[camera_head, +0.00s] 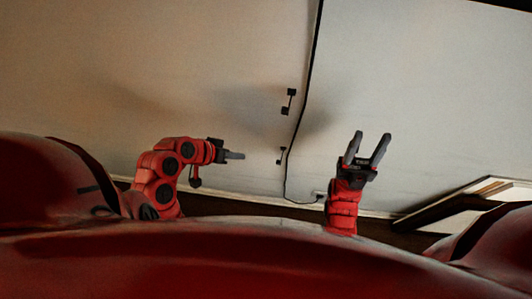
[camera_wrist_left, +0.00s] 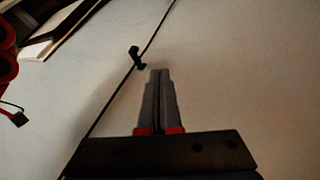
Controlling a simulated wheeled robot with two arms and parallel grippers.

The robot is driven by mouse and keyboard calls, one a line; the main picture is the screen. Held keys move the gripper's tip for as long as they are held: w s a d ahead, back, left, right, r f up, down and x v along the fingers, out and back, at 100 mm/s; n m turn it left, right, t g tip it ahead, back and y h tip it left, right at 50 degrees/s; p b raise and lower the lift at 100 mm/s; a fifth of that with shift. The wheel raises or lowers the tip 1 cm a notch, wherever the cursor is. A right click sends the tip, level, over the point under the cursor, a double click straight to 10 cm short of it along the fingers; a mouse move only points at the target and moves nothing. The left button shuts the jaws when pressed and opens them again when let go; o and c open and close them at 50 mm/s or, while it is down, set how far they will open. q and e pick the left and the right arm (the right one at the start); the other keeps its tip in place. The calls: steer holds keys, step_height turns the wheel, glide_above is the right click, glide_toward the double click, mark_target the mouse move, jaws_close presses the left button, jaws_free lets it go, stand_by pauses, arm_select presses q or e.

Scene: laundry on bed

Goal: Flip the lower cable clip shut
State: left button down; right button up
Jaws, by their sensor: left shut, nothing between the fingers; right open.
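The lower cable clip (camera_head: 281,155) is a small dark piece on the pale wall, beside the black cable (camera_head: 288,165). It looks like two dark blocks joined by a thin bar. A dark clip (camera_wrist_left: 137,58), likely the same one, shows at the cable (camera_wrist_left: 119,88) in the left wrist view. My left gripper (camera_head: 242,155) is shut and empty, left of the lower clip and apart from it in the head view. Its fingertips (camera_wrist_left: 160,72) appear just right of and below the clip in the wrist view. My right gripper (camera_head: 371,136) is open and empty, right of the cable.
The upper cable clip (camera_head: 289,101) is a larger dark piece left of the cable, higher up. The cable bends right near the wall's bottom edge. A brown-framed pale object (camera_head: 470,205) stands at the lower right. The wall between the cable and my right gripper is clear.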

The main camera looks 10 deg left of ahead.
arm_select(q)
steer(key=shift+d, duration=0.1)
steer(key=w+d+f, duration=0.3)
steer(key=d+f, duration=0.5)
steer(key=d, duration=0.1)
steer(key=shift+p, duration=0.45)
